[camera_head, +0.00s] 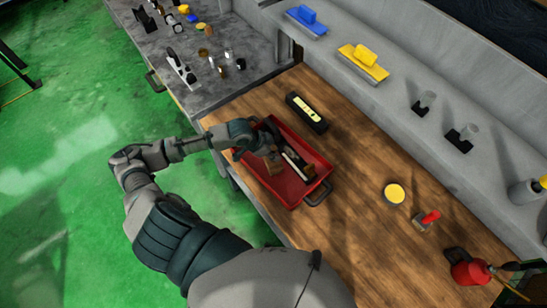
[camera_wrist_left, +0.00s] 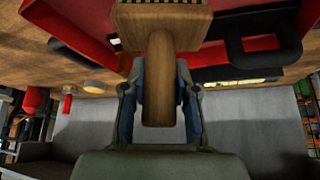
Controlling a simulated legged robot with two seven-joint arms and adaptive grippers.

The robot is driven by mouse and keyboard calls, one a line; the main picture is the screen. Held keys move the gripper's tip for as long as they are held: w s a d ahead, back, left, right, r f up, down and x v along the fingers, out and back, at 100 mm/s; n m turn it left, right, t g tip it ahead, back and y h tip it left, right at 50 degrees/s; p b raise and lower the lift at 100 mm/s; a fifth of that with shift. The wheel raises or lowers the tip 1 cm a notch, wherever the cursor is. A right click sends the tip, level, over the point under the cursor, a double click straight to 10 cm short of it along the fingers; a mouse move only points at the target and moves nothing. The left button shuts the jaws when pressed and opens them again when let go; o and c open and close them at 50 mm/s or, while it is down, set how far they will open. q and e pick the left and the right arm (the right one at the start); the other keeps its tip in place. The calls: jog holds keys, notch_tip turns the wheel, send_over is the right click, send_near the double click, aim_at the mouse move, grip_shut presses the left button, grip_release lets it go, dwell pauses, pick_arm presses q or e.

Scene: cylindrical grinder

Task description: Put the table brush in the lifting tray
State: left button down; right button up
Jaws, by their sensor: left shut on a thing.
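The red lifting tray (camera_head: 287,200) lies on the wooden bench top, with a dark handle at its near right end. My left gripper (camera_head: 271,150) is over the left part of the tray, shut on the wooden table brush (camera_head: 273,166). In the left wrist view, the brush handle (camera_wrist_left: 160,85) sits between the two fingers (camera_wrist_left: 160,105), and the brush's wide wooden head is at the top edge. Red tray walls (camera_wrist_left: 85,35) show around it. I cannot tell whether the brush touches the tray floor. My right gripper is not in view.
The tray also holds a long pale and dark tool (camera_head: 296,160). A black level (camera_head: 307,112) lies behind the tray. A yellow-topped round tin (camera_head: 394,193), a red-handled brush (camera_head: 426,219) and a red oil can (camera_head: 470,270) stand to the right. Bare wood lies between.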

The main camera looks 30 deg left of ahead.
pick_arm(q)
jog(key=shift+a+f, duration=0.1)
jog(key=shift+f, duration=0.35)
jog(key=f, duration=0.1)
jog(key=a+f, duration=0.1)
jog(key=f, duration=0.1)
jog(key=shift+a+f, duration=0.1)
jog(key=shift+f, duration=0.05)
jog(key=c, duration=1.3)
grip_release()
jog(key=o, duration=0.4)
jog(key=shift+c, duration=0.2)
jog(key=shift+o, duration=0.3)
jog(key=shift+d, duration=0.5)
jog(key=shift+s+a+r, duration=0.1)
jog(key=shift+a+r, duration=0.05)
jog(key=shift+r, duration=0.3)
jog(key=v, duration=1.1)
jog(key=shift+a, duration=0.2)
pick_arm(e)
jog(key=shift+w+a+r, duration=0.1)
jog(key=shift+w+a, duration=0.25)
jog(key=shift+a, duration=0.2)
pick_arm(q)
jog(key=shift+s+a, duration=0.1)
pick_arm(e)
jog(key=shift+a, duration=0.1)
